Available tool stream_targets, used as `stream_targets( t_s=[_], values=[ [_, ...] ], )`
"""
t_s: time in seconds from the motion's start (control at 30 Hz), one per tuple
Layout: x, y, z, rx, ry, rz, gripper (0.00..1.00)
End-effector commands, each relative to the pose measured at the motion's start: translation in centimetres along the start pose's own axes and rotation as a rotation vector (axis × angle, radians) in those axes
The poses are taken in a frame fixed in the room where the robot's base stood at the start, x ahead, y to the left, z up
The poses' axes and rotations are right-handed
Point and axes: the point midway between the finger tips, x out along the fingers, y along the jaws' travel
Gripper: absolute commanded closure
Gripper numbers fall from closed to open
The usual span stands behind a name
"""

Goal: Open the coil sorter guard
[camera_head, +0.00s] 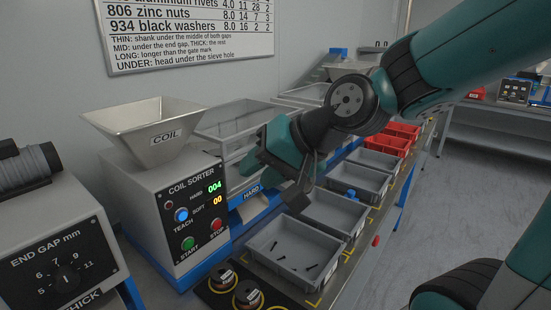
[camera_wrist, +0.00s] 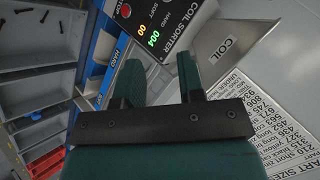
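The coil sorter (camera_head: 188,215) is a grey box with a COIL hopper (camera_head: 147,132) on top. Its front has a HARD 004 and SOFT 00 display, a blue TEACH button and green and red buttons. A see-through, grey-edged box shape (camera_head: 232,121) stands beside the hopper; I cannot tell whether it is the guard, or its state. My gripper (camera_wrist: 158,68) is in front of the sorter's right side. Its two teal fingers are apart with nothing visible between them. In the wrist view the sorter panel (camera_wrist: 157,32) lies just beyond the fingers. My gripper hides part of the sorter's right side.
Grey trays (camera_head: 296,253) run along the bench at right, the nearest holding small dark parts. Red trays (camera_head: 402,132) stand farther back. An END GAP machine (camera_head: 62,255) stands at left. The aisle at right is clear.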

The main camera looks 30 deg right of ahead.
Motion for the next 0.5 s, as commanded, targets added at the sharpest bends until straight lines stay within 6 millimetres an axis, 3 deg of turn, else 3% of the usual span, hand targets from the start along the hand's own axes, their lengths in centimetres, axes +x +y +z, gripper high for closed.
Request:
stream_targets(
  t_s=[0.03, 0.2, 0.33, 0.5],
  values=[
    [1.7, 3.8, -1.9, 0.150, 0.136, -0.027, 0.65],
    [-0.2, 10.3, -8.7, 0.533, 0.519, -0.172, 0.65],
    [-2.4, 13.4, -11.3, 0.685, 0.695, -0.262, 0.65],
    [-3.7, 14.3, -12.7, 0.745, 0.763, -0.307, 0.65]
  ],
)
